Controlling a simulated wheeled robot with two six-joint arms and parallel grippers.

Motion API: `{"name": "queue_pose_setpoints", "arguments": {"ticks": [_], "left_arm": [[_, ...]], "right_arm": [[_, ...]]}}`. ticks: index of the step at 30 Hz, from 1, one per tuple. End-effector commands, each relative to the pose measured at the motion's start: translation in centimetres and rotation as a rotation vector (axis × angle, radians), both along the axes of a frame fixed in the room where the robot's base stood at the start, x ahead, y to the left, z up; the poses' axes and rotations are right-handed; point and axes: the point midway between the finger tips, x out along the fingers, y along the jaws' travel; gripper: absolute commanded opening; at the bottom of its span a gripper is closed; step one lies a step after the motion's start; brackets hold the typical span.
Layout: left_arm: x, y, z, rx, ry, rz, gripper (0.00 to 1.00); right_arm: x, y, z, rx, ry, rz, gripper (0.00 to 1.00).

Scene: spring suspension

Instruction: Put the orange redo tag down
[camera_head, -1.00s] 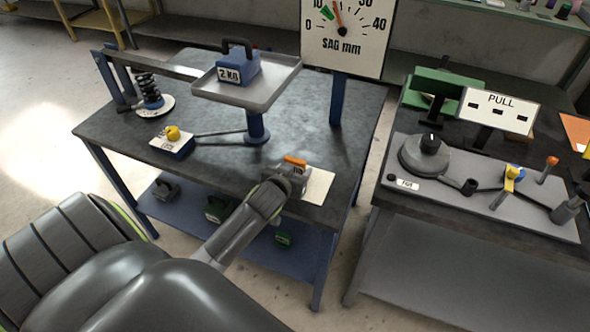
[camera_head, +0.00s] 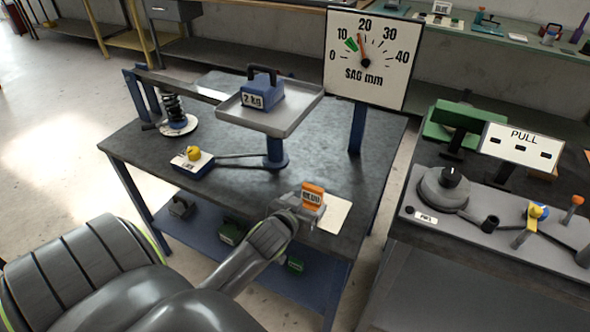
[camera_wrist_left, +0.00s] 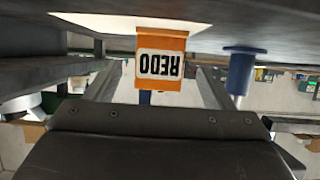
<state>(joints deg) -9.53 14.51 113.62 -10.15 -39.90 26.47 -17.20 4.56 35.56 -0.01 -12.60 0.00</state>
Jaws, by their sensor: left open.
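The orange redo tag (camera_head: 313,190), with a white label, stands at the near right of the blue-legged table (camera_head: 330,165), at the pale pad (camera_head: 336,214). In the left wrist view, which is upside down, the tag (camera_wrist_left: 161,60) reads REDO and its base meets the pad (camera_wrist_left: 120,21). My left gripper (camera_head: 303,205) is open at the tag. In the wrist view its fingers (camera_wrist_left: 158,82) lie on either side of the tag, with a gap on each side. My right gripper is not in view.
A tray (camera_head: 300,118) on a blue post holds a 2 kg weight (camera_head: 263,95) behind the tag. The sag dial (camera_head: 368,57) reads near 15. A yellow-knobbed box (camera_head: 193,163) sits left. A second bench (camera_head: 470,215) stands right.

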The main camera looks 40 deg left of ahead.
Motion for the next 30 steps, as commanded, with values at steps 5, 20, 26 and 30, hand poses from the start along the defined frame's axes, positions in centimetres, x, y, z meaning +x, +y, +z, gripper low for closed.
{"name": "queue_pose_setpoints", "arguments": {"ticks": [5, 20, 26, 30], "left_arm": [[-3.1, -0.7, 1.2, -0.003, 0.0, 0.001, 0.76], [-5.9, -1.4, 2.5, -0.002, 0.0, 0.001, 0.76], [-5.9, -1.4, 2.5, -0.001, 0.0, 0.0, 0.76], [-5.9, -1.4, 2.5, -0.001, 0.0, 0.0, 0.76]], "right_arm": [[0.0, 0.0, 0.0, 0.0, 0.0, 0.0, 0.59], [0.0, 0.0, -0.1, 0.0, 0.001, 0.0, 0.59], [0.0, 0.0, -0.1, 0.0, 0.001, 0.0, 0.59], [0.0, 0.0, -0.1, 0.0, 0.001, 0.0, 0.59]]}}
